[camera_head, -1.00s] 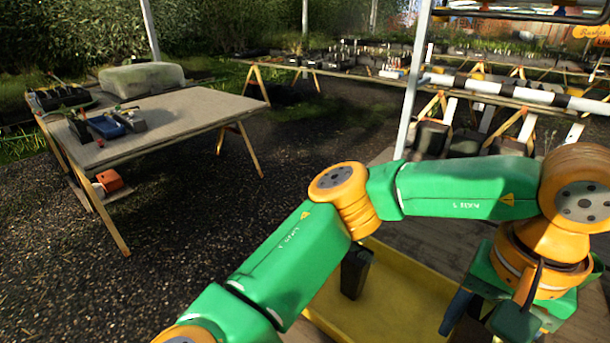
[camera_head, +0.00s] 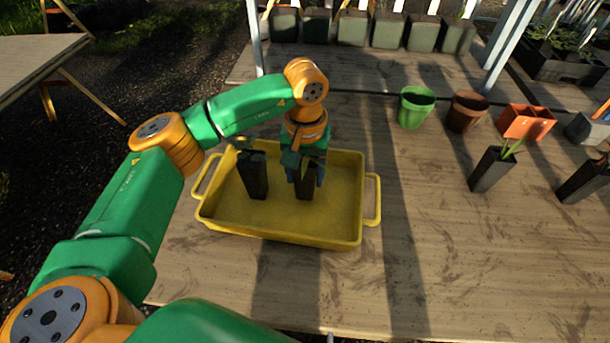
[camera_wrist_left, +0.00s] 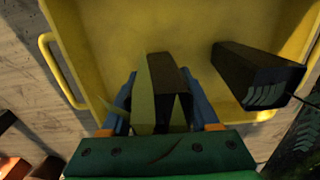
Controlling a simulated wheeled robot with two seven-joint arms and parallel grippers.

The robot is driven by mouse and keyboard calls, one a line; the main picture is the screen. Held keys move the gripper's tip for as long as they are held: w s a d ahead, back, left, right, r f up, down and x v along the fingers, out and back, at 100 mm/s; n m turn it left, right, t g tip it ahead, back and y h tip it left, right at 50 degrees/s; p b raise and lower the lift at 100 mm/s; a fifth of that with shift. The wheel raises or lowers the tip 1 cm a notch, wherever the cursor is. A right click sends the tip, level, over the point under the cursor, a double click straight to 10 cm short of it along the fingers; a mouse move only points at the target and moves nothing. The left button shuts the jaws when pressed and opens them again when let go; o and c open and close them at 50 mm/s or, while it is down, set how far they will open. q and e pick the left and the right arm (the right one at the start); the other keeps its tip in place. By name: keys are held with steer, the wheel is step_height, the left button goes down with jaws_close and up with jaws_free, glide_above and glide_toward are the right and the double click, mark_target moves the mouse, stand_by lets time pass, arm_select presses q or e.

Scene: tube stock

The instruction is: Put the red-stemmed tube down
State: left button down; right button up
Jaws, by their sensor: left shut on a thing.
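A dark square tube (camera_head: 305,184) is between the fingers of my left gripper (camera_head: 305,172), inside the yellow tray (camera_head: 345,215). In the left wrist view the blue fingers close on this tube (camera_wrist_left: 168,72), and green leaves rise in front of it. Its stem colour cannot be made out. Whether its base touches the tray floor is hard to tell. A second dark tube (camera_head: 254,178) stands apart, to the left in the tray; it also shows in the left wrist view (camera_wrist_left: 245,75). My right gripper is not in view.
A green pot (camera_head: 415,108), a brown pot (camera_head: 466,112) and an orange pot (camera_head: 527,122) stand right of the tray. Two plant tubes, one (camera_head: 492,168) nearer the tray and one (camera_head: 583,181) at the right edge, stand below them. The table in front is clear.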

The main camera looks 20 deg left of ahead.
arm_select(q)
steer(key=shift+f, duration=1.15)
steer(key=shift+c, duration=0.7)
jaws_free()
steer(key=shift+s, duration=0.1)
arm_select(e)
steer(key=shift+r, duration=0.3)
